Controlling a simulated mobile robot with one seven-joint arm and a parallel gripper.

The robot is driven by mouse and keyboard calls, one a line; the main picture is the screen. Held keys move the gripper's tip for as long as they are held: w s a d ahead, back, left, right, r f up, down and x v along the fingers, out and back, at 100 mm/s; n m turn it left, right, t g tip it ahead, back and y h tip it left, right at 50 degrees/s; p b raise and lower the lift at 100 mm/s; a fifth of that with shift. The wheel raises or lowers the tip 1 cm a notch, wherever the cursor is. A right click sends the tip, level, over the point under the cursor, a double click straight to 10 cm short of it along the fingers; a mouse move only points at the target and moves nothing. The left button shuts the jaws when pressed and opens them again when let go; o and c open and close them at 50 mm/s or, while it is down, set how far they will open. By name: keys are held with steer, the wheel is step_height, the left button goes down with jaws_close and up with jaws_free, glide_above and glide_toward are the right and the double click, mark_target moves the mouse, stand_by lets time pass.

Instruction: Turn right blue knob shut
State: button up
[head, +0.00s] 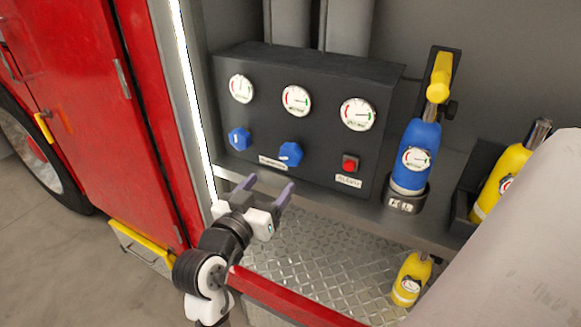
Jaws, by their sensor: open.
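Two blue knobs sit on the front of a dark control panel (325,95), below the gauges. The right blue knob (290,154) is under the middle gauge, above a small label. The left blue knob (239,138) is under the left gauge. My gripper (268,185) is open and empty, with its two purple-grey fingers pointing up toward the panel. It is just below and in front of the two knobs, apart from both in the picture. The right knob is in full view.
A red button (350,163) is right of the knobs. A blue bottle (415,155) stands in a holder right of the panel, with yellow bottles (500,180) (411,278) farther right and below. A bright door-frame strip (192,90) is at the left. The tread-plate floor (310,250) is mostly clear.

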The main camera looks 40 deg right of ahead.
mark_target(289, 160)
steer(key=p+x, duration=0.2)
steer(key=x, duration=1)
steer(key=shift+a, duration=0.1)
steer(key=c, duration=1)
steer(key=shift+o, duration=0.2)
